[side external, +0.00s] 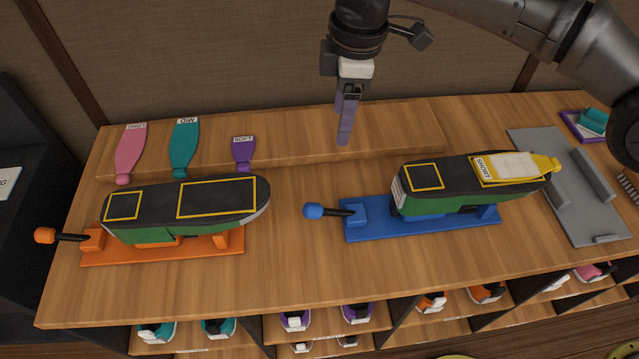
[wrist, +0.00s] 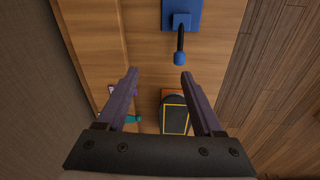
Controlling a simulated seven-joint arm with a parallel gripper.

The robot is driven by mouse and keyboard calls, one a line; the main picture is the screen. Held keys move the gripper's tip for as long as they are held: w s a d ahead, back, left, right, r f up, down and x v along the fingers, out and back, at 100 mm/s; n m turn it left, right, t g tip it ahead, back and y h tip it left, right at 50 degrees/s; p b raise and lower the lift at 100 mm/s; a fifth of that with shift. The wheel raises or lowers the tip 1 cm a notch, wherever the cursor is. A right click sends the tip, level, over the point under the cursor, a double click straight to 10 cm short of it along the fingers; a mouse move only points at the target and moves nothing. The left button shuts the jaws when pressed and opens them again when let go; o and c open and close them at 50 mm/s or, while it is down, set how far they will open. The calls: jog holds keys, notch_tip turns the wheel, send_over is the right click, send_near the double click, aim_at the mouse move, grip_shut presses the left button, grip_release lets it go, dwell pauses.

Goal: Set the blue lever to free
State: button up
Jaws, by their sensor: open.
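The blue lever (side external: 314,211) has a round blue knob on a black rod and sticks out left from a blue base (side external: 370,225). It also shows at the top of the wrist view (wrist: 179,57). A green and black shoe-like piece (side external: 425,190) sits on the blue base, with a yellow piece labelled SHORT (side external: 510,167) on top at its right end. My gripper (side external: 344,140) is above the bench, behind the blue lever and apart from it. In the wrist view its two purple fingers (wrist: 158,73) are spread, with nothing between them.
An orange base (side external: 200,250) with a similar piece and an orange lever (side external: 45,235) stands at left. Pink (side external: 130,150), teal (side external: 184,148) and purple (side external: 244,150) labelled pieces lie on the raised back ledge. A grey plate (side external: 560,185) lies at right. Bench around the blue knob is clear.

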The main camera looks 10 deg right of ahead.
jog(key=n, duration=0.1)
send_near(318, 207)
jog(key=shift+g+h, duration=0.4)
jog(key=f, duration=1.1)
jog(key=shift+w+a+f, duration=0.15)
jog(key=shift+w+a, duration=0.15)
jog(key=shift+w, duration=0.1)
grip_shut()
